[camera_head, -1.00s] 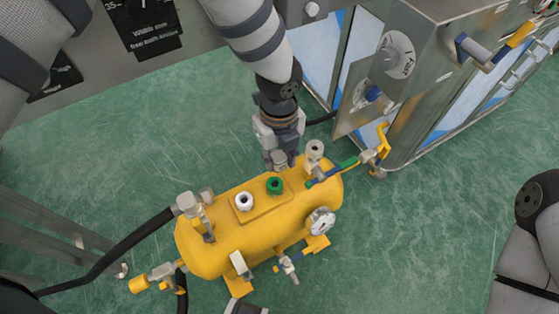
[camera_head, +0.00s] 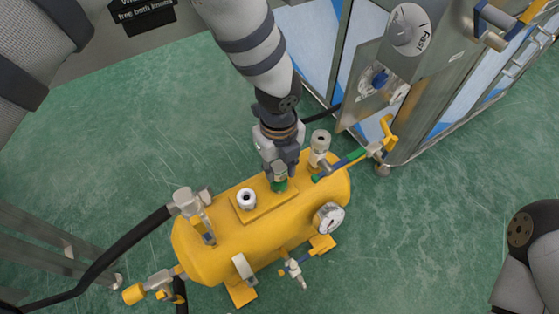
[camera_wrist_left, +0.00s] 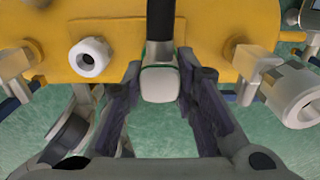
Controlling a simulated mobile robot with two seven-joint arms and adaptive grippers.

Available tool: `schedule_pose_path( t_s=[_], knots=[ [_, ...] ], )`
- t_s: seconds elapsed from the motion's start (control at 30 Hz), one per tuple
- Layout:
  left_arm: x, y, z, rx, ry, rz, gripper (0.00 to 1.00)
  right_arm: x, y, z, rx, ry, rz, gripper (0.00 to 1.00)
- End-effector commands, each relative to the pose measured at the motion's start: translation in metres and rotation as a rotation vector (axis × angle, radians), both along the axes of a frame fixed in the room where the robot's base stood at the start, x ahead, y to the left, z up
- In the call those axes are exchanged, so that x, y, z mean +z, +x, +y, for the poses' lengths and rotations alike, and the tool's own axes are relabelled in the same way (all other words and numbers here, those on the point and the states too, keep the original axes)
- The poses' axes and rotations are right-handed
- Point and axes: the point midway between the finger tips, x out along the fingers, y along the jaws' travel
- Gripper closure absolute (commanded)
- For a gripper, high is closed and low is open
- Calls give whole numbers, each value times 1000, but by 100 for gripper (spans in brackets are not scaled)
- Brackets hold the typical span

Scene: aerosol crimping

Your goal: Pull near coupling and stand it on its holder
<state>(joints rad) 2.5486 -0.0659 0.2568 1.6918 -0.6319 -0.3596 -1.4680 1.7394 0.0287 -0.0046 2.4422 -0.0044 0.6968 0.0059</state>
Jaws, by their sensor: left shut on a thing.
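My left gripper (camera_head: 279,172) is over the top of the yellow tank (camera_head: 205,252), pointing down. It is shut on a pale metal coupling (camera_head: 280,171). In the left wrist view the coupling (camera_wrist_left: 159,82) sits between the dark fingers, with a black hose (camera_wrist_left: 160,20) running away from it. The green-ringed holder (camera_head: 279,186) shows just under the coupling, and a green edge shows around the coupling in the wrist view. I cannot tell whether the coupling is fully seated. A white-ringed post (camera_head: 246,199) stands beside it, bare. My right gripper is out of view.
A pressure gauge (camera_head: 329,217) and several valves stick out from the tank. A black hose (camera_head: 120,248) joins its left end. A steel cabinet with a dial (camera_head: 408,28) stands at the upper right. Green floor (camera_head: 420,235) is open at the right.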

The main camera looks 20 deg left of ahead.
Motion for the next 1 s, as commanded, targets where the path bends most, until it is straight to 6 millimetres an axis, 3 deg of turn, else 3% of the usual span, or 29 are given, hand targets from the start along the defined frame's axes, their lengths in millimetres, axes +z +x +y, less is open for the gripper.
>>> schedule_pose_path(
  t_s=[1.0],
  knots=[
    [-1,0,0,-1,1,-1,100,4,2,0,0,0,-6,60]
  ],
)
